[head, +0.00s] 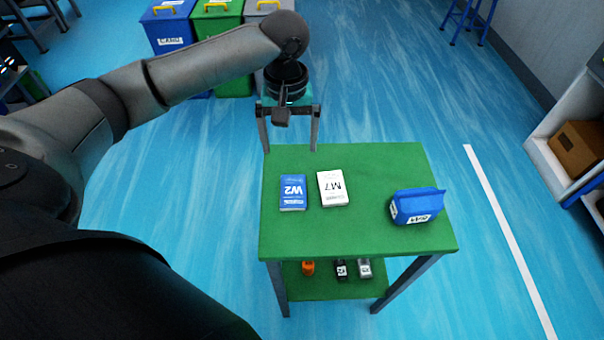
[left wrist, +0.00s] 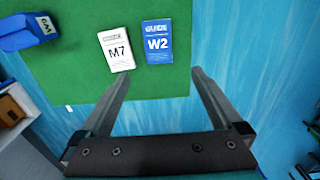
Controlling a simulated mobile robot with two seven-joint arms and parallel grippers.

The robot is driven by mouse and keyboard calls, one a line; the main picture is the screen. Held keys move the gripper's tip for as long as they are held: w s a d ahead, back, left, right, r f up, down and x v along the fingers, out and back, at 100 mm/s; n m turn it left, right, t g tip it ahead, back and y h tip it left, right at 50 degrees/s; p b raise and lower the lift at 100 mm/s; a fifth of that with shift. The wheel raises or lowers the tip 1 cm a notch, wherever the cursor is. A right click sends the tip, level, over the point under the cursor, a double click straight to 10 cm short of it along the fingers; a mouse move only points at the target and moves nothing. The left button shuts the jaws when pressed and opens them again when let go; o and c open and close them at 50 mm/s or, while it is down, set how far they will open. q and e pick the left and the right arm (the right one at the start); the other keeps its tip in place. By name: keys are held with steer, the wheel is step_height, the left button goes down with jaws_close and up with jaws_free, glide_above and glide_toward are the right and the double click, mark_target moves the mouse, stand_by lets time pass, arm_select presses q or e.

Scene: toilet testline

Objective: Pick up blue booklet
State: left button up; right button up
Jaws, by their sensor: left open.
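The blue booklet (head: 292,192), marked W2 in white, lies flat on the green table (head: 350,237). In the left wrist view the blue booklet (left wrist: 157,42) lies beyond the fingertips, apart from them. A white booklet marked M7 (head: 333,188) lies just right of it in the head view. My left gripper (head: 290,148) is open and empty, with its fingers pointing down near the table's far left corner. It also shows open in the left wrist view (left wrist: 160,75). My right gripper is not in view.
A blue pouch (head: 417,205) stands on the table's right side. Several small items, one an orange piece (head: 308,268), sit on the lower shelf. Blue (head: 168,27), green and grey bins stand behind. A shelf with a brown box (head: 578,148) is at the right.

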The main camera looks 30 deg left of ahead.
arm_select(q)
steer(key=b, duration=0.2)
glide_above(293, 190)
step_height(293, 190, down, 6)
steer(key=shift+a+f, duration=0.15)
steer(key=shift+f, duration=0.5)
steer(key=shift+a+f, duration=0.15)
steer(key=shift+f, duration=0.45)
steer(key=shift+f+b, duration=0.3)
steer(key=shift+f, duration=0.35)
steer(key=f, duration=0.1)
steer(key=f+b, duration=0.1)
steer(key=f, duration=0.1)
steer(key=f+b, duration=0.1)
steer(key=f, duration=0.1)
steer(key=shift+d, duration=0.3)
steer(key=shift+r, duration=0.15)
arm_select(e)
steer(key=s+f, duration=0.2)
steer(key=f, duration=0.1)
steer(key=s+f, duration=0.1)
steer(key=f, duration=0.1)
arm_select(q)
steer(key=shift+c, duration=1.4)
steer(key=c, duration=1)
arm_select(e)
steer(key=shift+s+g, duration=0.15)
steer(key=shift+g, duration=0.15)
